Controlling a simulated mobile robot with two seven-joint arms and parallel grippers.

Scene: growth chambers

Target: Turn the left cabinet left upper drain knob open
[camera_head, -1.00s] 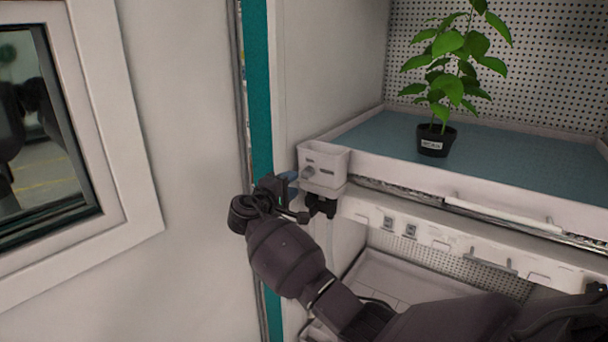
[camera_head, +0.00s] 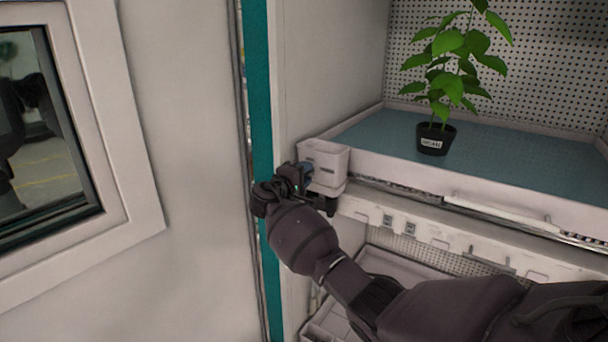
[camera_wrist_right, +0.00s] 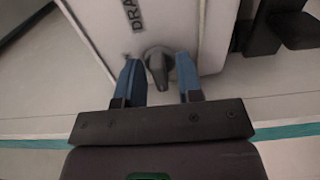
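The drain knob (camera_wrist_right: 158,66) is a small dark grey knob on the face of a white drain box, below dark lettering that reads "DRA" in part. The drain box (camera_head: 325,158) sits at the left front corner of the upper shelf in the head view; it also shows in the right wrist view (camera_wrist_right: 185,22). My right gripper (camera_wrist_right: 160,82) has blue fingertips, one on each side of the knob, with gaps visible, so it is open around it. In the head view the right gripper (camera_head: 304,172) is at the box and hides the knob. My left gripper is not in view.
A potted plant (camera_head: 436,138) stands on the blue-green upper shelf (camera_head: 370,132). A white handle bar (camera_head: 505,216) runs along the shelf front. The open white door (camera_head: 185,200) with a window is at the left, close to my right wrist.

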